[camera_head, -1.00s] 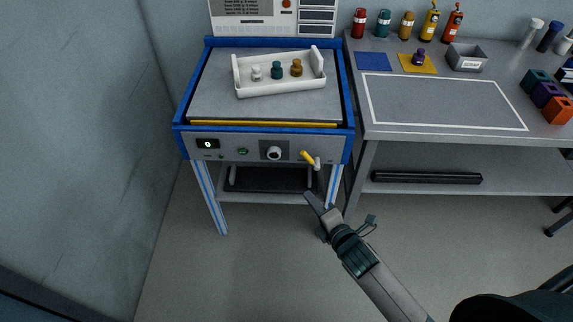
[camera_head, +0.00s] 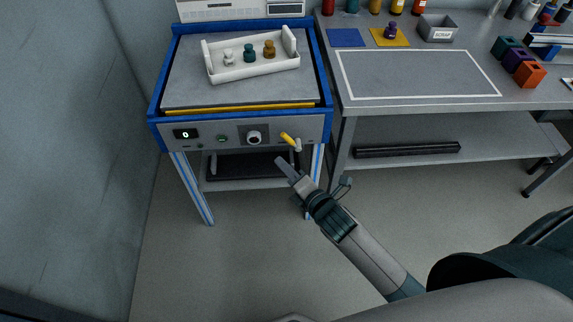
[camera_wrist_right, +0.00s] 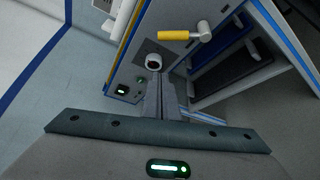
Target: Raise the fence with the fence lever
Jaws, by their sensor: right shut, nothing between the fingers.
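The fence lever (camera_head: 289,140) has a yellow handle and a pale pivot on the front panel of the blue-framed machine, right of a round knob (camera_head: 254,138). It also shows in the right wrist view (camera_wrist_right: 175,35), above and right of the fingertips. The yellow strip (camera_head: 240,108), perhaps the fence, lies low along the front edge of the machine's grey top (camera_head: 185,85). My right gripper (camera_head: 284,165) is shut and empty, just below the lever and apart from it. It shows in the wrist view (camera_wrist_right: 161,80). My left gripper is out of view.
A white tray (camera_head: 222,76) with several small coloured pieces stands on the machine top. A grey workbench (camera_head: 400,118) with bottles, cubes and a bin stands on the right. The floor in front is clear.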

